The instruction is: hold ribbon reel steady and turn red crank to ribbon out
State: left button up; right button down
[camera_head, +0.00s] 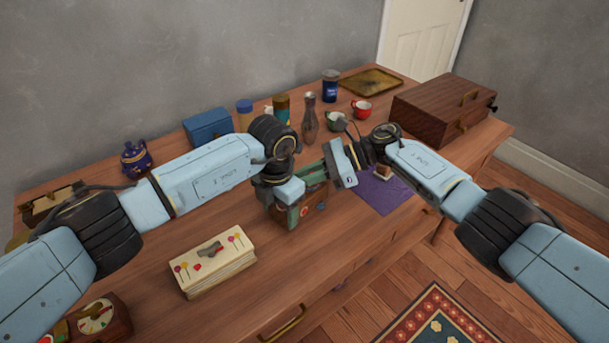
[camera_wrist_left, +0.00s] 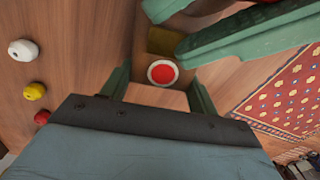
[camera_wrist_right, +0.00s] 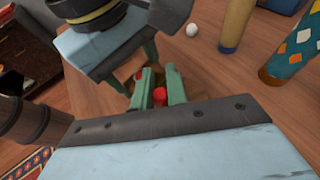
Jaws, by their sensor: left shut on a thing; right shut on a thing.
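The ribbon reel (camera_head: 316,198) is a small wooden-sided piece on the table, mostly hidden by my grippers in the head view. In the left wrist view its wooden body (camera_wrist_left: 157,97) lies between my left fingers, with a red disc in a white ring just beyond. My left gripper (camera_head: 292,213) is shut on the reel. The red crank (camera_wrist_right: 160,96) shows as a small red part between my right fingers in the right wrist view. My right gripper (camera_head: 328,163) is shut on it, just above and beside the left gripper. Any ribbon is hidden.
A purple mat (camera_head: 385,193) lies to the right. A cream box (camera_head: 212,262) with coloured pins stands in front left. A vase (camera_head: 309,120), a red cup (camera_head: 362,109) and a blue box (camera_head: 208,129) stand behind; a wooden chest (camera_head: 440,108) is at back right.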

jog(key=shift+d+f, duration=0.1)
jog(key=shift+f, duration=0.05)
jog(key=c, duration=1.4)
grip_release()
jog(key=v, duration=1.2)
jog(key=shift+c, duration=0.3)
